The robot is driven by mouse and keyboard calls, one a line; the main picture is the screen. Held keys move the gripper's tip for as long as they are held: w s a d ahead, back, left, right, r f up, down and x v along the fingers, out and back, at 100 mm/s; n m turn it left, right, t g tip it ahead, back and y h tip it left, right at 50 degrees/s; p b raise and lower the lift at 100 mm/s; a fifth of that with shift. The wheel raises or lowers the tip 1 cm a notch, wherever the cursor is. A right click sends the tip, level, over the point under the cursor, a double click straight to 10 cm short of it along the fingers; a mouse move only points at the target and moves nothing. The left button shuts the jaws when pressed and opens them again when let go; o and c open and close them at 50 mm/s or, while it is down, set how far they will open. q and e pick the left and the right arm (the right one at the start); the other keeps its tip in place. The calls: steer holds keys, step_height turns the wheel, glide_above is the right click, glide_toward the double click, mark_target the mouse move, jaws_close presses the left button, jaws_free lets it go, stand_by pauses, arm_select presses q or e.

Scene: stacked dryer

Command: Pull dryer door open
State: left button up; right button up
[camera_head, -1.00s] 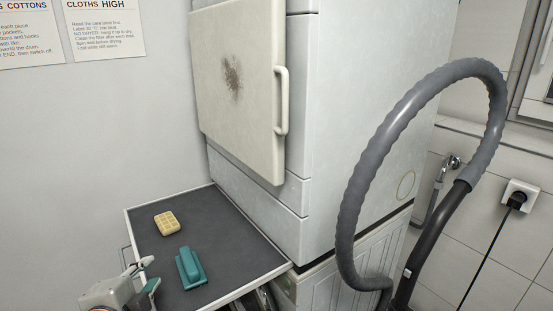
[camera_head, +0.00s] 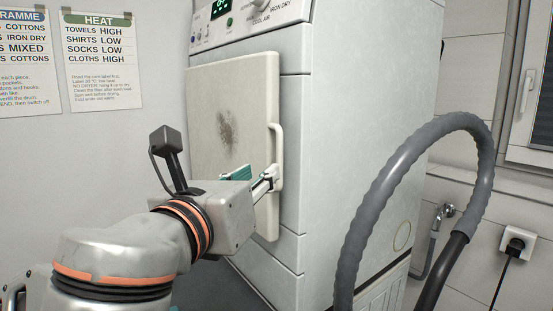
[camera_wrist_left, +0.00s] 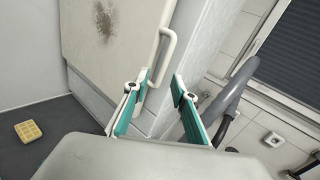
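The dryer door (camera_head: 205,110) is a cream panel with a dark smudge, and it appears closed against the front of the white dryer (camera_head: 350,120). Its pale vertical bar handle (camera_head: 279,150) is on the right edge. My left gripper (camera_head: 268,178) is by the lower part of the handle, with its wrist hiding part of the door. In the left wrist view, its two teal-padded fingers (camera_wrist_left: 158,88) are spread apart. The handle (camera_wrist_left: 166,52) shows just beyond the tips, its lower end in line with the gap. Contact cannot be told. My right gripper is not in view.
A thick grey hose (camera_head: 375,180) arches at the dryer's right side, near a wall socket (camera_head: 517,242). A yellow waffle-like block (camera_wrist_left: 27,130) lies on the dark surface (camera_wrist_left: 60,135) below left. Notices (camera_head: 102,60) hang on the left wall.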

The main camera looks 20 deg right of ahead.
mark_target(278, 157)
arm_select(q)
steer(key=shift+m, duration=0.7)
steer(key=shift+s+d+r+x, duration=0.1)
steer(key=shift+r+x, duration=0.05)
steer(key=shift+x, duration=1.15)
steer(key=shift+s+d+r+x, duration=0.1)
steer(key=shift+d+r+x, duration=0.05)
steer(key=shift+x, duration=1.15)
steer(key=shift+s+d+r+x, duration=0.1)
steer(key=shift+r+x, duration=0.05)
steer(key=shift+x, duration=1.15)
jaws_close()
